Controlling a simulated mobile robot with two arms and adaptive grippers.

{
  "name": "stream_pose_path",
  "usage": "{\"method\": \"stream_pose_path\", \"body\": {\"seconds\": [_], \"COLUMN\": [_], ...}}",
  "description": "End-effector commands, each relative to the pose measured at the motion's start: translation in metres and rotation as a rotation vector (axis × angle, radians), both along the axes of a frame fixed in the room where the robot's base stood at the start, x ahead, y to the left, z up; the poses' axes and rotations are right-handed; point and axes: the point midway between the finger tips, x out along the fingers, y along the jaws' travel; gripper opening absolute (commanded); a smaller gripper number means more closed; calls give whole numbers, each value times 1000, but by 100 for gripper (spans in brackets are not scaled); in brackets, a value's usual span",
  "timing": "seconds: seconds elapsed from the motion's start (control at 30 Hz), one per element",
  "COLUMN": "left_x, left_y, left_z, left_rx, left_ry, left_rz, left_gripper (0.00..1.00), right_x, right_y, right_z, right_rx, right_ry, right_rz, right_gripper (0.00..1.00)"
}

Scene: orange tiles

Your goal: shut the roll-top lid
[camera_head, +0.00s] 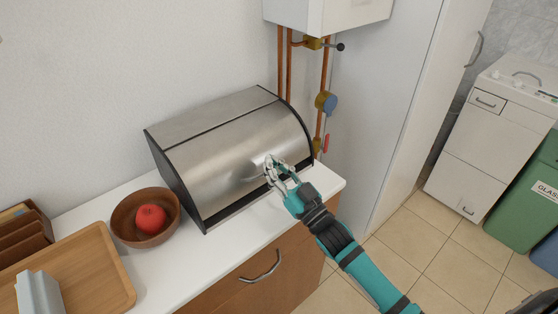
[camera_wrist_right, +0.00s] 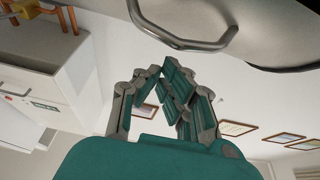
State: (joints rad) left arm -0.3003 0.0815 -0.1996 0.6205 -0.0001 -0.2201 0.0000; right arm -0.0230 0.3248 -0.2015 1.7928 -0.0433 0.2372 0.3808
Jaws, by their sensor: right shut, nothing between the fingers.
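The roll-top lid (camera_head: 220,155) is a curved brushed-steel front on a bread box with black end panels. It covers most of the front, down close to the black base strip (camera_head: 245,203); I cannot tell whether a thin gap is left. Its bar handle (camera_head: 254,179) is low on the lid and also shows in the right wrist view (camera_wrist_right: 185,43). My right gripper (camera_head: 272,163) is shut and empty at the handle's right end, its fingertips (camera_wrist_right: 165,72) just below the bar in the wrist view. I cannot tell whether they touch it. My left gripper is not in view.
A brown bowl (camera_head: 126,222) with a red apple (camera_head: 151,218) stands left of the box. A wooden tray (camera_head: 95,265) lies farther left. The white counter (camera_head: 190,245) is narrow before the box. Copper pipes (camera_head: 288,65) and a tall white cabinet (camera_head: 385,110) stand to the right.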

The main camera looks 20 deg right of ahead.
Motion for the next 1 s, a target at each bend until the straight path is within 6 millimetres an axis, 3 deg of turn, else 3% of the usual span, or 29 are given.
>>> {"method": "stream_pose_path", "body": {"seconds": [0.5,0.8,1.0], "left_x": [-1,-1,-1], "left_y": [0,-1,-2], "left_z": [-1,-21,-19], "left_rx": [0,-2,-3], "left_ry": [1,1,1], "left_rz": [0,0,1], "left_gripper": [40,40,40], "right_x": [-1,-18,-19], "right_y": [-1,-7,-7], "right_z": [-11,-52,-53], "right_rx": [-1,-2,-2], "right_ry": [1,2,3], "right_rz": [0,0,0], "right_gripper": [0,0,0]}}
